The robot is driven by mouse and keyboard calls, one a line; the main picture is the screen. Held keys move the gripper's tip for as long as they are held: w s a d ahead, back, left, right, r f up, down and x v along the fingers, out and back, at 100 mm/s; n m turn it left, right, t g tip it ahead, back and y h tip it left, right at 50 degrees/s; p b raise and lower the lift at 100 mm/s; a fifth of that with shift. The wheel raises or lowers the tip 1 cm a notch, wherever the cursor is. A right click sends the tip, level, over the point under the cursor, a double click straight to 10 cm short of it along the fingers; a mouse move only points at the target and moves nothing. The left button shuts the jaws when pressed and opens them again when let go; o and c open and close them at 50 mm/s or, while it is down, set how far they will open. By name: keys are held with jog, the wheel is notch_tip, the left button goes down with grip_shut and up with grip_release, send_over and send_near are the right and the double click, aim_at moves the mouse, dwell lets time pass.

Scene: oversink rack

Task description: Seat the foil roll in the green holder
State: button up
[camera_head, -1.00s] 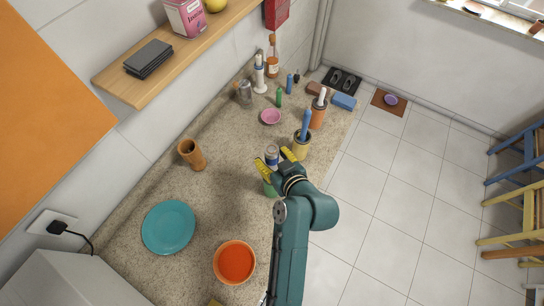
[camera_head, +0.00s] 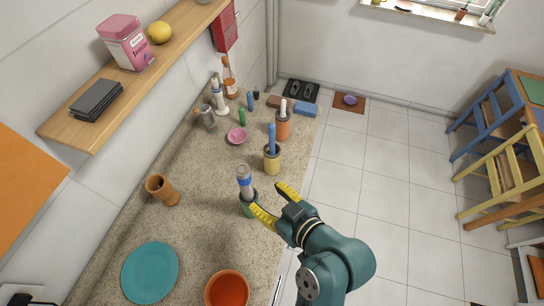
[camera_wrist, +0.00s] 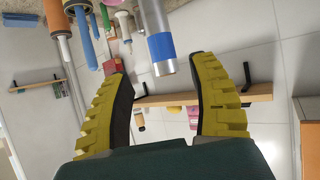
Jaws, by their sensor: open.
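The foil roll (camera_head: 245,181), a grey cylinder with a blue band, stands about upright in the green holder (camera_head: 248,208) on the counter. Its lower end is hidden inside the holder, so I cannot see how deep it sits. My gripper (camera_head: 266,197) has yellow ridged fingers, open and empty, just right of the roll in the head view. One finger partly overlaps the green holder there. In the wrist view the roll (camera_wrist: 157,38) shows beyond the open fingers (camera_wrist: 160,72), with a visible gap to each. The green holder is not clearly seen there.
Behind stand a yellow holder (camera_head: 272,164) with a blue roll and an orange holder (camera_head: 283,130) with a white roll. A brown cup (camera_head: 162,190), teal plate (camera_head: 150,273) and orange bowl (camera_head: 227,289) lie nearer. A shelf (camera_head: 60,135) overhangs the left.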

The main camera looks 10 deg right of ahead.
jog(key=w+d+r+m+t+h, duration=0.15)
jog(key=w+r+t, duration=0.25)
jog(key=r, duration=0.8)
jog(key=s+r+m+t+h, duration=0.2)
jog(key=r+t, duration=0.1)
jog(key=r, duration=0.8)
jog(key=s+r+m+t+h, duration=0.2)
jog(key=s+r+t, duration=0.1)
jog(key=r, duration=0.9)
jog(key=shift+s+t+h, duration=0.2)
jog(key=shift+t+h, duration=0.15)
jog(key=shift+t, duration=0.35)
jog(key=shift+d, duration=0.1)
notch_tip(320, 180, up, 9)
jog(key=p, duration=0.9)
